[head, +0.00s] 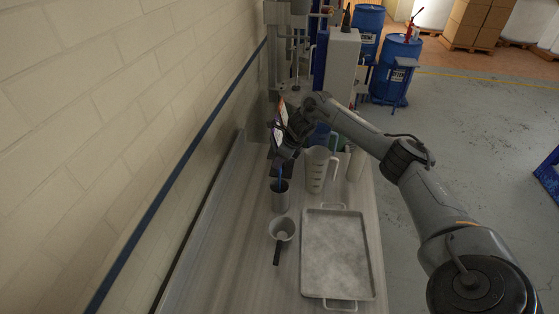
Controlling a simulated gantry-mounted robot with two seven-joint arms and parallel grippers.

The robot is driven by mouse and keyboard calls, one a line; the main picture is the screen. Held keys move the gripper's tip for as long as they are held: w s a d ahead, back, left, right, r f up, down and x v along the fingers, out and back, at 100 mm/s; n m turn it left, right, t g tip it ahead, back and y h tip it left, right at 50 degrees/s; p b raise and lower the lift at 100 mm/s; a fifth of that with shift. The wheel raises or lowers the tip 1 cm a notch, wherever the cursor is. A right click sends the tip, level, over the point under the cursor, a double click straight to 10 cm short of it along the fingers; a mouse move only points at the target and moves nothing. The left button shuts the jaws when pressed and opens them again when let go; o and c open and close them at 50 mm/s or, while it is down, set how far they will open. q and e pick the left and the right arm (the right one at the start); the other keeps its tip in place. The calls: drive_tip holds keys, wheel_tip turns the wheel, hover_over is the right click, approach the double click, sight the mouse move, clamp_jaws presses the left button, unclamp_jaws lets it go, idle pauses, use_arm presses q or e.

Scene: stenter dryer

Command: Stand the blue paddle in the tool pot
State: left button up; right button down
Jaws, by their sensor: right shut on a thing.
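The blue paddle (280,173) shows as a narrow blue strip below my right gripper (285,153). My right gripper is shut on it, and the fingers hide its upper part. The grey metal cylinder that looks like the tool pot (280,200) stands upright on the bench directly below. The paddle's lower end overlaps the pot's mouth in the head view; I cannot tell how deep it reaches inside. My left gripper is not in view.
A clear measuring jug (316,172) stands close right of the pot. A dark-handled pan (282,230) and a metal tray (304,275) are nearer on the bench (235,270). The wall (100,130) runs along the left. Blue drums (392,75) stand on the floor behind.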

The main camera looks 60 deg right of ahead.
drive_tip(key=shift+f, duration=0.1)
drive_tip(key=c, duration=1)
unclamp_jaws()
drive_tip(key=shift+p+v, duration=0.5)
drive_tip(key=shift+v, duration=5.65)
drive_tip(key=shift+w, duration=0.1)
